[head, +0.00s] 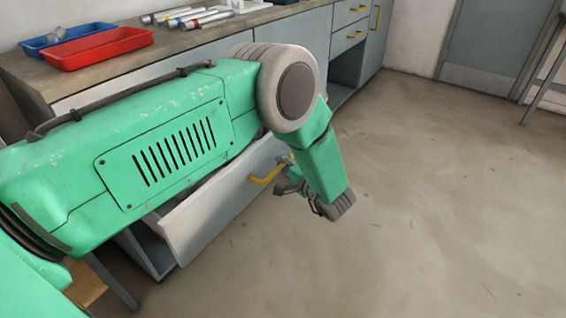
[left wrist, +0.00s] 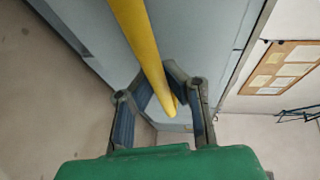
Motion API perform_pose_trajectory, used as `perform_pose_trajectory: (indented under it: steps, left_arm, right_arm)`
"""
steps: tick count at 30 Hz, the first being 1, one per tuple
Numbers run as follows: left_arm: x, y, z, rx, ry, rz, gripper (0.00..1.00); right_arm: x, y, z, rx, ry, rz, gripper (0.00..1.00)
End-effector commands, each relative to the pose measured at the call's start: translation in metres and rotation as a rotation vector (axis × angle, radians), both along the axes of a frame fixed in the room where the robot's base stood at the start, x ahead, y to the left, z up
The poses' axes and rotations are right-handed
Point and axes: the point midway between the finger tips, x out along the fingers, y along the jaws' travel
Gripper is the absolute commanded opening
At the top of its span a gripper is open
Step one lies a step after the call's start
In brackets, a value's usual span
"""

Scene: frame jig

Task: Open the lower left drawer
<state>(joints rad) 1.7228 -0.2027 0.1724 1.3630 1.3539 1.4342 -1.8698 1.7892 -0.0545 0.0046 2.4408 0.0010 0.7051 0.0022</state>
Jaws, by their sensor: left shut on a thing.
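The lower left drawer (head: 215,210) has a pale grey front and a yellow bar handle (head: 263,177). Its front stands out from the cabinet, so it is at least partly open. My left gripper (head: 292,184) is at the right part of this handle, low beside the drawer front, partly hidden by my wrist. In the left wrist view the yellow handle (left wrist: 143,38) runs between the two dark, blue-padded fingers of the left gripper (left wrist: 160,95), which is shut on it. My green arm covers the drawer's top and inside in the head view. My right gripper is not in view.
The worktop (head: 180,42) above holds a red tray (head: 98,48), a blue tray (head: 65,40) and several marker-like tools (head: 195,17). More drawers with yellow handles (head: 355,35) are farther along. The floor (head: 430,200) to the right is clear.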

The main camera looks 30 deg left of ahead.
Motion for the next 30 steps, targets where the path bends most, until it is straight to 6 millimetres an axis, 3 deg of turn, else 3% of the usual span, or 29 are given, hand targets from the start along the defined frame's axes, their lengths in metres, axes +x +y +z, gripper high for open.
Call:
perform_pose_trajectory:
  steps: [6,9,21,30]
  left_arm:
    - [-0.003,-0.003,-0.003,-0.001,0.010,0.003,0.00]
    - [-0.003,-0.004,-0.003,0.000,0.010,0.003,0.33]
    - [-0.004,-0.008,0.001,0.000,0.003,0.000,0.33]
    - [-0.028,-0.060,0.011,0.004,0.005,-0.003,0.33]
  right_arm:
    - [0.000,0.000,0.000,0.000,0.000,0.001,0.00]
    - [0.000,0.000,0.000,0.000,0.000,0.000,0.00]
    - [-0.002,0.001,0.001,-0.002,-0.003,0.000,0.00]
    - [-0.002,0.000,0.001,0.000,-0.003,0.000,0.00]
